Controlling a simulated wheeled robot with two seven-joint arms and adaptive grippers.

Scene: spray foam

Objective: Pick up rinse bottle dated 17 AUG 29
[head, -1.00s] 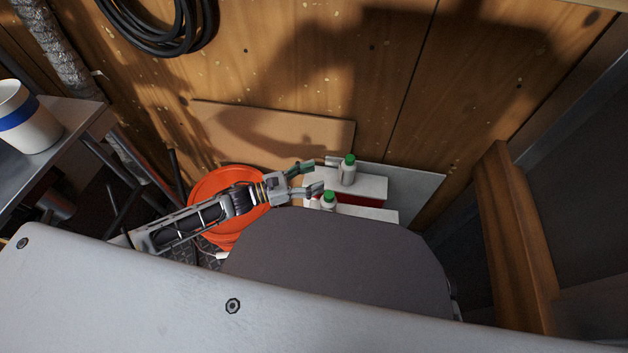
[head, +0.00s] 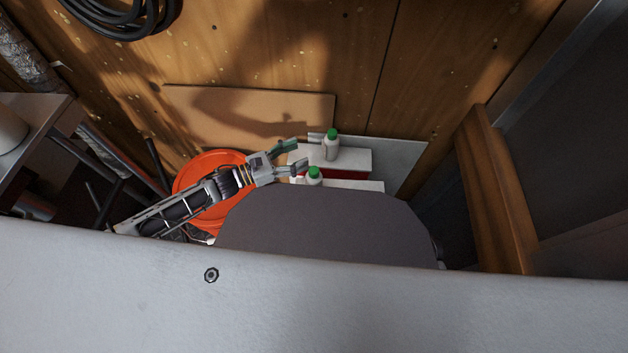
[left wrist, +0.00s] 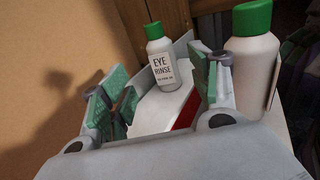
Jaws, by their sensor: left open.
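Two white bottles with green caps are in view. The far bottle (head: 331,147) stands upright on a white-and-red box; in the left wrist view this bottle (left wrist: 161,62) shows an "EYE RINSE" label, with a date line too small to read. The near bottle (head: 314,177) stands lower and closer; in the left wrist view it (left wrist: 256,65) is large at right, its label turned away. My left gripper (head: 298,153) is open and empty, just left of both bottles. In the left wrist view its fingers (left wrist: 165,95) frame the far bottle, which stands beyond them. My right gripper is not in view.
The white box (head: 355,160) stands by the wooden wall. An orange bucket (head: 190,178) is under my left arm. A dark rounded seat (head: 325,225) blocks the front. A cardboard panel (head: 240,110) leans on the wall, and a wooden post (head: 495,190) stands at right.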

